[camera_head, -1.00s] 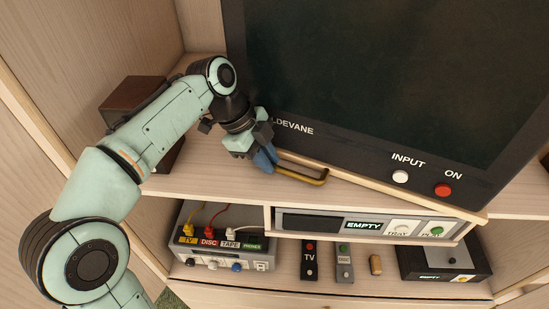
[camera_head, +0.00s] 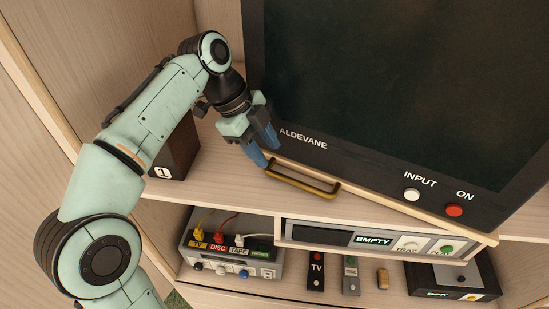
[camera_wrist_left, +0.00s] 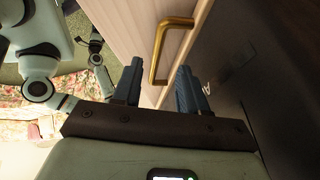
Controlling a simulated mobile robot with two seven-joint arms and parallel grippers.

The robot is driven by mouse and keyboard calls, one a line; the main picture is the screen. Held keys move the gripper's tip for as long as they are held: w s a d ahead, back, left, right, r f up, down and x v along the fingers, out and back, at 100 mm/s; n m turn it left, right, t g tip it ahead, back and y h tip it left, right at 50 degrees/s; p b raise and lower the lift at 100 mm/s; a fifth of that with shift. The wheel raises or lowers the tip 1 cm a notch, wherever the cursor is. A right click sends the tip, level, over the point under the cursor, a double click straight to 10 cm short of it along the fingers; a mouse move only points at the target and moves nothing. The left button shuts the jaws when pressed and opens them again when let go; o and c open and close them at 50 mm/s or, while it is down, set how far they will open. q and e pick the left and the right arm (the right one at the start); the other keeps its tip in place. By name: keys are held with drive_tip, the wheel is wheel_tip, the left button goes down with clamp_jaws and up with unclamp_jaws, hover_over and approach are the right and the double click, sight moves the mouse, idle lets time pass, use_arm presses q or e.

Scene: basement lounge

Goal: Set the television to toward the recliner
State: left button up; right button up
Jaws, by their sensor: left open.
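The television (camera_head: 400,80) is a large dark set marked ALDEVANE. It stands on a pale wooden turning board (camera_head: 440,219), set at an angle to the cabinet. A brass handle (camera_head: 318,193) sticks out from the board's front left; it also shows in the left wrist view (camera_wrist_left: 160,45). My left gripper (camera_head: 262,152) is open at the handle's left end, its blue fingers pointing down. In the left wrist view the fingers (camera_wrist_left: 158,88) stand apart, with the handle's near end just beyond the gap. I see nothing between them. No recliner is recognisable. My right gripper cannot be made out.
A dark box marked 1 (camera_head: 176,150) stands left, behind my left arm. Below, the shelf holds a switch box with plugs (camera_head: 235,262), a player (camera_head: 335,235), two remotes (camera_head: 316,272) and a black box (camera_head: 455,275). The cabinet's left wall is close to my arm.

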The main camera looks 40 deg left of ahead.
use_arm(q)
drive_tip(key=p+v, duration=0.1)
drive_tip(key=v, duration=0.5)
drive_tip(key=shift+a+r, duration=0.2)
use_arm(e)
drive_tip(key=w+r, duration=0.2)
drive_tip(key=shift+w+r, duration=0.3)
drive_tip(key=shift+w, duration=0.1)
drive_tip(key=shift+s, duration=0.1)
